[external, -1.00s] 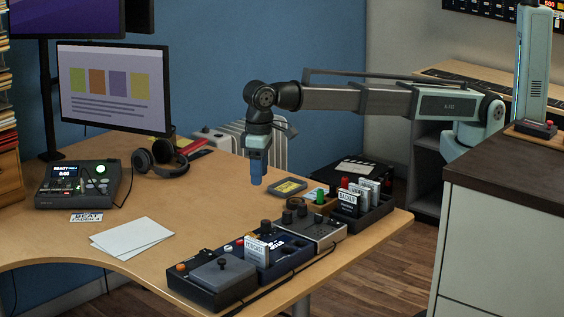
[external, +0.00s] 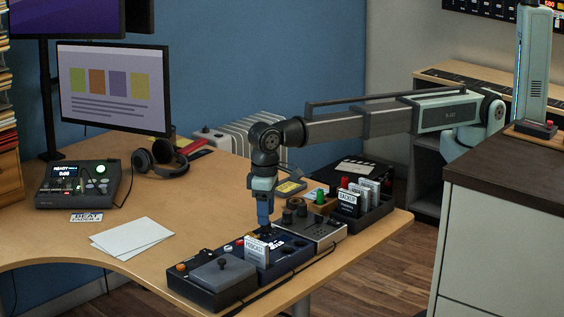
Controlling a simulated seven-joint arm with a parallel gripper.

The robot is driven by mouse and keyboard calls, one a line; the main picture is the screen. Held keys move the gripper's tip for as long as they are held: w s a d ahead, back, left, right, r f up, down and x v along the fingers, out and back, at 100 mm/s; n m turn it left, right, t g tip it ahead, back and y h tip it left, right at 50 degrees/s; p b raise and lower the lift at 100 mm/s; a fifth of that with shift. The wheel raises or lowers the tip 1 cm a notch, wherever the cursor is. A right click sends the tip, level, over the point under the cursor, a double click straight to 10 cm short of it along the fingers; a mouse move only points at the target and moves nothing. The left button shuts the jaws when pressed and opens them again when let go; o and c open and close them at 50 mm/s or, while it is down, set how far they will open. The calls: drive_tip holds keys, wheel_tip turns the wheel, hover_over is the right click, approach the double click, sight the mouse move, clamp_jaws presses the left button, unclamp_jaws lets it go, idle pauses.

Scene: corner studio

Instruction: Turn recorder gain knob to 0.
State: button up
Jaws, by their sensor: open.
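A dark blue device (external: 295,256) with a small lit screen stands in the row along the desk's front edge; I take it to be the recorder, though its labels are too small to read. A white card (external: 257,251) stands upright at its left part. My gripper (external: 264,229) points down at the device's back left corner, at or just above the black knob there. Its fingertips hide most of that knob, so I cannot tell whether they touch it or where it points. The jaws are open, with the gap hard to see.
A grey unit with dark knobs (external: 318,232) stands just right of my gripper. A black box with a joystick (external: 212,278) is at left, and a card tray (external: 376,215) at right.

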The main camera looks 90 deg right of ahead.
drive_tip(key=shift+f, duration=1.4)
drive_tip(key=shift+c, duration=0.2)
clamp_jaws()
drive_tip(key=shift+n, duration=0.4)
drive_tip(key=n, duration=0.5)
drive_tip(key=shift+n, duration=0.3)
drive_tip(key=n, duration=0.6)
drive_tip(key=shift+d, duration=0.1)
drive_tip(key=shift+n, duration=0.4)
